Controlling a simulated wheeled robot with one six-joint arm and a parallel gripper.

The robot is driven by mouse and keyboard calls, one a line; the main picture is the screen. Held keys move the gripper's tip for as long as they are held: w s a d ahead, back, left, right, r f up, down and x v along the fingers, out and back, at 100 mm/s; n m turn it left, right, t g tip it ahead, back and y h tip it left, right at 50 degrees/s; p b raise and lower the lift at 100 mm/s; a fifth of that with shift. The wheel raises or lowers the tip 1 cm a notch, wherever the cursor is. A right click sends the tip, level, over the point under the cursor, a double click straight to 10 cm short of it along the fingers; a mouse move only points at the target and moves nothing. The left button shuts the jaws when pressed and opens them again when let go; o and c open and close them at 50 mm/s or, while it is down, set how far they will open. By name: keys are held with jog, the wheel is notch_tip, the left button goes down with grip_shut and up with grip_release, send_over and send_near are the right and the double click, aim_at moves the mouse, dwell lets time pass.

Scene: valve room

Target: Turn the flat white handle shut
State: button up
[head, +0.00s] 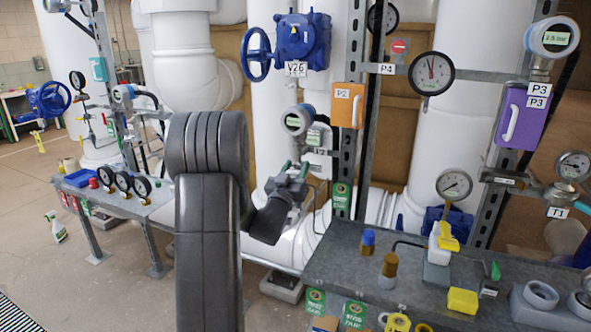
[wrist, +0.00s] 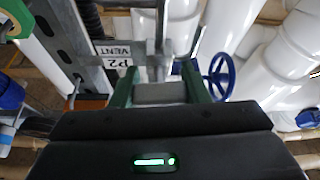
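My gripper (head: 294,168) is in front of the pipework, left of the steel post and below the orange box. In the wrist view its two green fingers (wrist: 160,82) stand apart. A grey metal fitting (wrist: 158,62) shows between and beyond them, beside a tag reading P2 VENT (wrist: 112,52); contact cannot be told. A white handle (head: 355,111) is upright on the orange box (head: 343,92) marked P2. Another white handle (head: 512,123) is tilted on the purple box (head: 521,118) marked P3. No flat white handle shows clearly at the fingers.
A steel post (head: 350,130) stands close to the right of my gripper. A grey bench (head: 345,262) with bottles and a yellow block (head: 462,300) is at the lower right. A blue handwheel (head: 257,54) is above. Open floor (head: 115,290) lies at the lower left.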

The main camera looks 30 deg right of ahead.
jog(key=c, duration=0.4)
jog(key=shift+f, duration=0.1)
jog(key=shift+f+m+b, duration=0.15)
jog(key=shift+m+b, duration=0.35)
jog(key=shift+b, duration=0.7)
jog(key=shift+m+g+h+b, duration=0.4)
jog(key=shift+m+b, duration=0.1)
jog(key=shift+b, duration=0.4)
jog(key=shift+r+m+b, duration=0.25)
jog(key=shift+m+b, duration=0.05)
jog(key=shift+m, duration=0.1)
jog(key=o, duration=1)
